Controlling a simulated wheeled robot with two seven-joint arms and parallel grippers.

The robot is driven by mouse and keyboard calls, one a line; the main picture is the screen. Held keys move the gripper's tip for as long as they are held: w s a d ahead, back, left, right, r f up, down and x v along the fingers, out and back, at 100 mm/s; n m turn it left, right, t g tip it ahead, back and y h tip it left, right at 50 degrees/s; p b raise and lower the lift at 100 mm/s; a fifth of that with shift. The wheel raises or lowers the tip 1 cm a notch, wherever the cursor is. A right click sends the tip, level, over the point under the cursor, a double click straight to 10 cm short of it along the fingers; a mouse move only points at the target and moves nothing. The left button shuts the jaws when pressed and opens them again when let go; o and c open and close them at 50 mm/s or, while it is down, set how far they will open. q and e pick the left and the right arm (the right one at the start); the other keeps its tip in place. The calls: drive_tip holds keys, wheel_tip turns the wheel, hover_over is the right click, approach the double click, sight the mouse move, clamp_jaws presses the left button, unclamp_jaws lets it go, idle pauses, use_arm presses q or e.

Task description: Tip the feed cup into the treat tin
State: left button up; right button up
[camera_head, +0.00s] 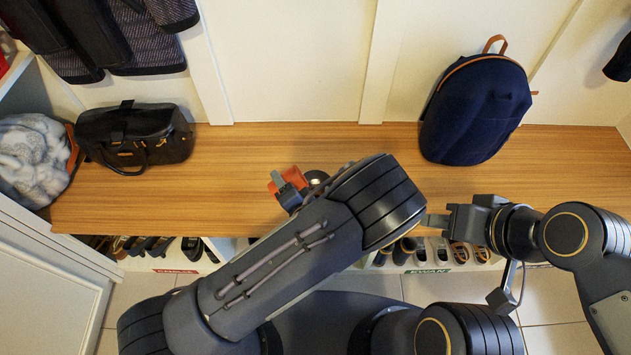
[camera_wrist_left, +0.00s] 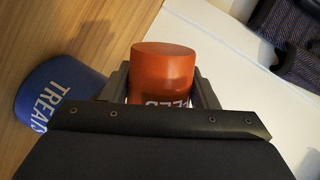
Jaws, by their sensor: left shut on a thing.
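The orange feed cup (camera_wrist_left: 163,70) is between the two fingers of my left gripper (camera_wrist_left: 163,88) in the left wrist view, its white lettering partly hidden by the gripper. My left gripper is shut on it. In the head view the cup (camera_head: 283,178) shows as an orange patch at my left gripper (camera_head: 291,191), above the bench. The blue treat tin (camera_wrist_left: 50,95), with white lettering, stands on the wood left of the cup in the left wrist view, apart from it. In the head view my left arm mostly hides the tin's area. My right gripper (camera_head: 435,220) is by the bench's front edge; its jaw gap is unclear.
The wooden bench (camera_head: 240,160) has clear room on both sides of my left arm. A black handbag (camera_head: 135,135) and a grey furry item (camera_head: 30,160) are at the left; a navy backpack (camera_head: 476,110) leans at the right. Shoes fill cubbies below; jackets (camera_head: 140,45) hang upper left.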

sight(298, 177)
use_arm(q)
drive_tip(key=shift+f, duration=0.1)
idle(0.3)
drive_tip(key=shift+w+d+r+m+y+p, duration=0.2)
drive_tip(key=shift+d+r+m+p, duration=0.05)
drive_tip(key=shift+d+m+p, duration=0.2)
drive_tip(key=shift+w+d+r+m+y+p, duration=0.2)
drive_tip(key=shift+d+m+p, duration=0.1)
drive_tip(key=shift+m, duration=0.15)
drive_tip(key=shift+d+r+m+p, duration=0.2)
drive_tip(key=shift+r+m+p, duration=0.2)
drive_tip(key=shift+m+p, duration=0.25)
idle(0.6)
drive_tip(key=shift+w+d+f+m+y, duration=0.15)
drive_tip(key=shift+d+f+m+y, duration=0.1)
drive_tip(key=shift+f+m+y, duration=0.3)
idle(0.7)
drive_tip(key=shift+w+d+r+m+y+p, duration=0.2)
drive_tip(key=shift+d+r+m+y, duration=0.15)
drive_tip(key=shift+m, duration=0.4)
drive_tip(key=shift+w+d+r+m+y+p, duration=0.15)
drive_tip(key=shift+d+r+m+y, duration=0.15)
drive_tip(key=shift+m, duration=0.45)
idle(1.7)
drive_tip(key=shift+s+a, duration=0.1)
